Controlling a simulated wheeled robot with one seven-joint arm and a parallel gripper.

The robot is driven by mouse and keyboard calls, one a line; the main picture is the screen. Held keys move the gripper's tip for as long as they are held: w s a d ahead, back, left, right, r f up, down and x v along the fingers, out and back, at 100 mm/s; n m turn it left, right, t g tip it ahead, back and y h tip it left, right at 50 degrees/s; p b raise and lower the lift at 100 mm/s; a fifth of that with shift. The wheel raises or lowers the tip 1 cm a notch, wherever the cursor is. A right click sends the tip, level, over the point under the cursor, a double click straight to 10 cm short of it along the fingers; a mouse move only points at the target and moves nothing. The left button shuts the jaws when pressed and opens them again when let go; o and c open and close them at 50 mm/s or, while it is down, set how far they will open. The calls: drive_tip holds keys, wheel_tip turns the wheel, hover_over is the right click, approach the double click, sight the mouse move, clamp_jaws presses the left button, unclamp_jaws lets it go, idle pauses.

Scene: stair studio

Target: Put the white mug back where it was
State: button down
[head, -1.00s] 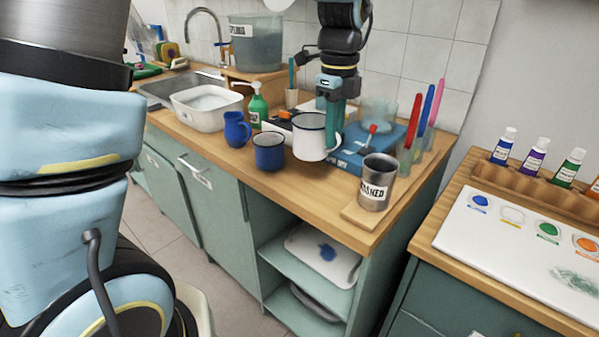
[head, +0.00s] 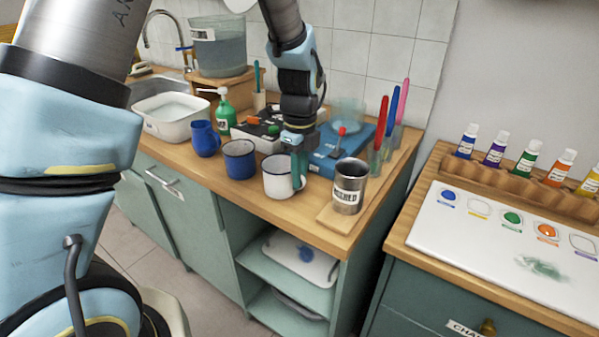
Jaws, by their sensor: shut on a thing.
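The white mug (head: 278,178) with a dark rim is at the front of the wooden counter, between a blue mug and a metal cup. My gripper (head: 299,172) points down at the mug's right side and is shut on it there, around the handle area. The fingers hide most of the handle. The mug is upright and looks to be at counter level; whether its base touches the wood is hard to tell.
A blue mug (head: 240,160) stands close on the left, with a blue jug (head: 205,139) beyond it. A labelled metal cup (head: 348,186) on a wooden board (head: 335,217) stands close on the right. A blue box (head: 343,150) is behind. The counter's front edge is near.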

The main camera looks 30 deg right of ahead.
drive_tip(key=shift+f, duration=0.15)
drive_tip(key=c, duration=0.9)
unclamp_jaws()
drive_tip(key=shift+o, duration=0.2)
wheel_tip(320, 180, up, 12)
drive_tip(key=b, duration=0.2)
drive_tip(key=shift+r, duration=0.2)
